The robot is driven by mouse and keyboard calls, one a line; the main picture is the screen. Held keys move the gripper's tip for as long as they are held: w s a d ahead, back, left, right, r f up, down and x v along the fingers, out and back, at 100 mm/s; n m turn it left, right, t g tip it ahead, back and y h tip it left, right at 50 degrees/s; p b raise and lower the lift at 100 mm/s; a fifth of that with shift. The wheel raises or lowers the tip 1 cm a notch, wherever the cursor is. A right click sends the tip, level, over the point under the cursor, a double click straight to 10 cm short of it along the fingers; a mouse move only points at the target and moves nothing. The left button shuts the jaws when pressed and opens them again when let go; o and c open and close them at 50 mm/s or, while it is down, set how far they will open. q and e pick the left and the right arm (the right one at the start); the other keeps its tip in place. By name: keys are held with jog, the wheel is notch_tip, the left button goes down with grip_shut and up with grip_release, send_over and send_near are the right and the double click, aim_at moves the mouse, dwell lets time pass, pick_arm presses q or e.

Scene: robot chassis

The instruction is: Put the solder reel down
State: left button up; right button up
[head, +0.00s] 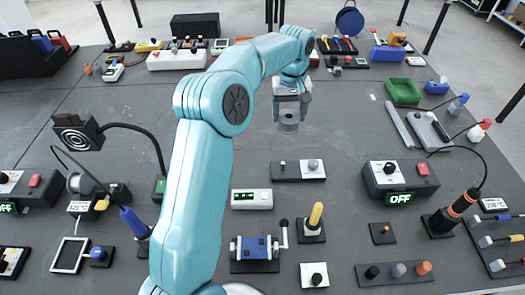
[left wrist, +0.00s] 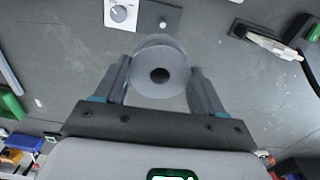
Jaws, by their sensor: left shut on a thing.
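The solder reel (head: 288,124) is a small grey cylinder. My left gripper (head: 290,106) reaches over the middle of the bench and is shut on the reel, with the fingers pointing down. In the left wrist view the reel (left wrist: 160,84) sits between the two fingers, its round end with a dark centre hole facing the camera. The reel appears to be above the dark bench top (head: 240,130); the exact gap cannot be told. My right gripper is not in view.
Clear bench surrounds the reel. A green tray (head: 402,92) stands to the right, and a black box with an OFF display (head: 400,182) is at front right.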

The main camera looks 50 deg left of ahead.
aim_at(282, 115)
pick_arm(q)
jog(key=f+p, duration=0.1)
jog(key=s+a+f+n+p, duration=0.1)
jog(key=shift+s+a+f+n+p, duration=0.15)
jog(key=shift+a+n+p, duration=0.15)
jog(key=shift+p, duration=0.1)
jog(key=s+a+n+p, duration=0.2)
jog(key=s+a+p, duration=0.4)
jog(key=s, duration=0.3)
jog(key=shift+n, duration=0.3)
jog(key=f+b, duration=0.4)
jog(key=f, duration=0.2)
jog(key=f+b, duration=0.4)
jog(key=f, duration=0.3)
jog(key=f+b, duration=0.4)
jog(key=f, duration=0.2)
jog(key=shift+s+a+f, duration=0.2)
jog(key=shift+s, duration=0.15)
jog(key=shift+w, duration=0.1)
